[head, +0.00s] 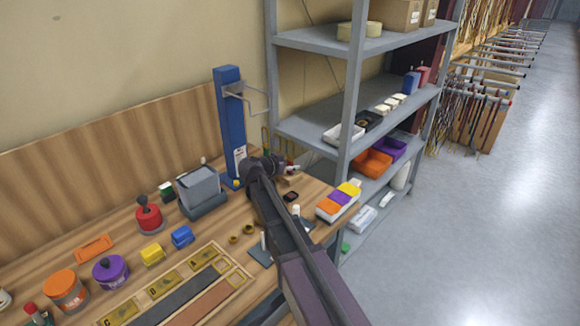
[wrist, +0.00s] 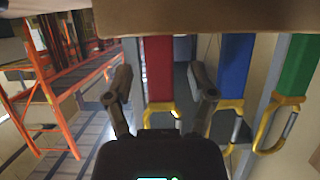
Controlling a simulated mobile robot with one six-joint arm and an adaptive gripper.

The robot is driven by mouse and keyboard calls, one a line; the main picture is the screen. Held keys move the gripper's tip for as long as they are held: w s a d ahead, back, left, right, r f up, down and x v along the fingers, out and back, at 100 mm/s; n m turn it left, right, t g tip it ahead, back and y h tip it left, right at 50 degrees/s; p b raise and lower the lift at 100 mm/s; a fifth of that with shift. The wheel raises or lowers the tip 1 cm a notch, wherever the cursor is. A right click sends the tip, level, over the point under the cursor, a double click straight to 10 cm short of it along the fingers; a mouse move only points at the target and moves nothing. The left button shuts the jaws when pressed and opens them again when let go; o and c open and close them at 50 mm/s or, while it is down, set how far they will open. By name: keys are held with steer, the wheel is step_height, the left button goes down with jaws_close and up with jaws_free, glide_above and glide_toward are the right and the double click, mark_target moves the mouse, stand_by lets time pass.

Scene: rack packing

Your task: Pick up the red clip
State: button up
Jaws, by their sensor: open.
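The red clip (wrist: 158,68) shows in the wrist view as a red strap with a yellow metal loop (wrist: 160,112) at its lower end. It hangs between the two fingers of my gripper (wrist: 162,88). The fingers are spread, with a visible gap on each side of the red strap, so my gripper is open and empty. In the head view my gripper (head: 272,165) is at the back right of the workbench, beside a blue post. I cannot make out the red clip clearly there.
A blue clip (wrist: 236,65) and a green clip (wrist: 298,65) hang just right of the red one. In the head view, the blue post (head: 229,125) and a grey shelf rack (head: 352,110) stand close to my gripper. The workbench (head: 130,235) holds jars and small boxes.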

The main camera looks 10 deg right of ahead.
jaws_close()
stand_by(0.3)
steer(key=shift+r, duration=0.15)
step_height(320, 180, up, 4)
steer(key=p, duration=0.4)
steer(key=s+a+p, duration=0.1)
steer(key=s+a, duration=0.1)
steer(key=s, duration=1.3)
steer(key=shift+s+a+r, duration=0.35)
steer(key=shift+s+a, duration=0.05)
step_height(320, 180, up, 18)
steer(key=p, duration=1.8)
steer(key=shift+d, duration=0.1)
